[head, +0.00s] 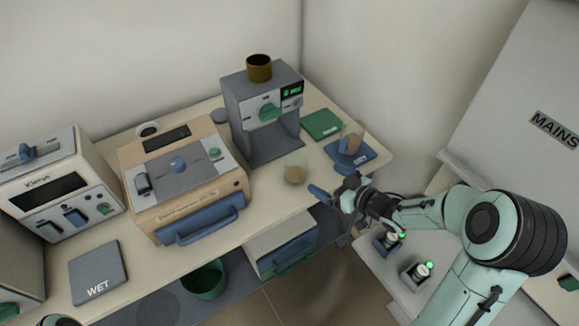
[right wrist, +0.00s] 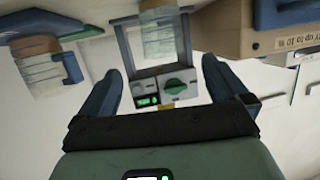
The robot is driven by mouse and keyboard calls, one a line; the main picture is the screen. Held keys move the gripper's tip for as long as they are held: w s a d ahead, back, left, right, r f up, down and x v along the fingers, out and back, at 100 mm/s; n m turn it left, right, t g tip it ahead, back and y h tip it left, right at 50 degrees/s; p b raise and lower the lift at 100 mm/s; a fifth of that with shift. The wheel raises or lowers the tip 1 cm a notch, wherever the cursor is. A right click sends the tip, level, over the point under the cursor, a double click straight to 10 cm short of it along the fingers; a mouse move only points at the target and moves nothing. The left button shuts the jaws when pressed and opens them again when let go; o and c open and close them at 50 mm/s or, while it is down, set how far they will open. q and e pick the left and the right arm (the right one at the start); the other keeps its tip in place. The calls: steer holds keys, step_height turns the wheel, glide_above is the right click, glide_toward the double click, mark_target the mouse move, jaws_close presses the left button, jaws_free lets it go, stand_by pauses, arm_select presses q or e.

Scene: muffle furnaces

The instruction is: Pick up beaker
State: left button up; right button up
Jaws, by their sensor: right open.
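A clear glass beaker (head: 296,172) with light brown contents stands upright on the counter in the head view, in front of the grey machine. In the right wrist view, which looks upside down, the beaker (right wrist: 158,42) shows between and beyond my fingers. My left gripper is not in view.
The grey machine (head: 262,120) with a brown cup (head: 259,67) on top stands behind the beaker. An orange-beige furnace (head: 185,175) stands to the left, with a WET pad (head: 98,270) nearer. A green mat (head: 322,124) lies behind. Counter around the beaker is mostly clear.

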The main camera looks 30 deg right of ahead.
steer(key=b+x, duration=0.2)
steer(key=x, duration=0.6)
steer(key=shift+a, duration=0.1)
steer(key=w, duration=0.1)
steer(key=w+a+f+b, duration=0.1)
steer(key=w+f, duration=0.1)
steer(key=shift+w+a+f, duration=0.1)
steer(key=shift+w+a, duration=0.15)
steer(key=shift+w, duration=0.05)
steer(key=shift+w+a+f, duration=0.1)
steer(key=shift+w, duration=0.35)
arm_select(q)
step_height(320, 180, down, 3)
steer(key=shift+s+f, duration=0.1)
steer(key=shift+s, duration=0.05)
arm_select(e)
steer(key=c, duration=1.5)
step_height(320, 180, up, 8)
steer(key=p, duration=0.3)
arm_select(q)
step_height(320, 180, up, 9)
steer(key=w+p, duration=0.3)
steer(key=p, duration=0.2)
arm_select(e)
step_height(320, 180, up, 12)
glide_above(304, 172)
steer(key=w, duration=0.3)
steer(key=shift+w+a, duration=0.2)
steer(key=shift+a, duration=0.25)
